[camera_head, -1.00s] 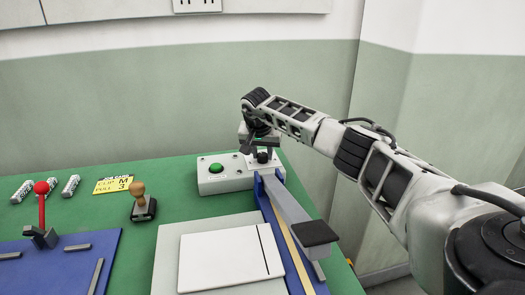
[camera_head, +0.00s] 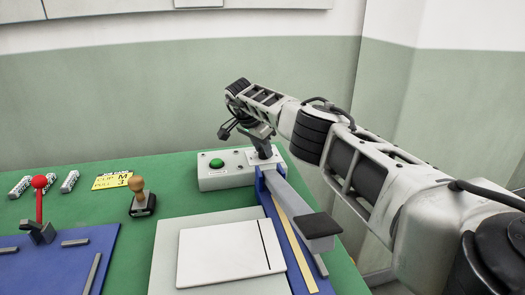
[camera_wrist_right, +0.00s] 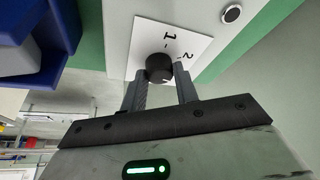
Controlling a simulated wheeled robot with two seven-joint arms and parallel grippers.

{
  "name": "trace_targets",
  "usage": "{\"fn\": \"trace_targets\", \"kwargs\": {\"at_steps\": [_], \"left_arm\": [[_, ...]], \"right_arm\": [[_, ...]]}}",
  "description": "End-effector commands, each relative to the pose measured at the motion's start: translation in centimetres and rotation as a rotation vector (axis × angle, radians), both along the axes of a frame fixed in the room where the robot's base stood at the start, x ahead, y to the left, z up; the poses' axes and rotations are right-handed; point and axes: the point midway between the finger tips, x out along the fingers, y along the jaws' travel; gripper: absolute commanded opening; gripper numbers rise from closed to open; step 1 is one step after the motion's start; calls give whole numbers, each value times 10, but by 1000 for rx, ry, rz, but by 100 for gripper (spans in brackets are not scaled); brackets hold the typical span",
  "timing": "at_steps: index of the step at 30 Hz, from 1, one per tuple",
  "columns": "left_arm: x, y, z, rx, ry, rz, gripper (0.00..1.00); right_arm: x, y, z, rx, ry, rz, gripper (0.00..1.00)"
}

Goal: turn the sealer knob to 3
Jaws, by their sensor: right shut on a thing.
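The sealer's black knob (camera_wrist_right: 159,67) sits on a white dial plate (camera_wrist_right: 150,38); the marks 1 and 2 show there. In the head view the knob (camera_head: 265,153) is on the right end of the pale control box (camera_head: 236,178), which has a green button (camera_head: 217,163). My right gripper (camera_wrist_right: 161,82) is shut on the knob, one finger on each side. In the head view my right gripper (camera_head: 262,143) is tilted over the box. The fingers cover part of the dial, so the knob's setting and the mark 3 cannot be seen. My left gripper is not in view.
The sealer's grey arm (camera_head: 288,205) with its black pad (camera_head: 314,226) runs toward me from the box. A white flat panel (camera_head: 225,254) lies left of it. A stamp (camera_head: 140,198), a yellow card (camera_head: 112,180) and a red-knobbed lever (camera_head: 39,205) stand farther left.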

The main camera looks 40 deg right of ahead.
Motion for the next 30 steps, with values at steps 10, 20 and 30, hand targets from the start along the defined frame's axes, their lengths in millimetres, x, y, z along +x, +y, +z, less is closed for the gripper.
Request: {"fn": "trace_targets", "kwargs": {"at_steps": [10,20,30], "left_arm": [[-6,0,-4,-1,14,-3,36],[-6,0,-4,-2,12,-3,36],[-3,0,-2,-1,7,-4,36]], "right_arm": [[0,-1,1,-2,-1,-15,7],[0,0,1,-1,0,-14,52],[1,4,14,-1,-3,-11,52]]}}
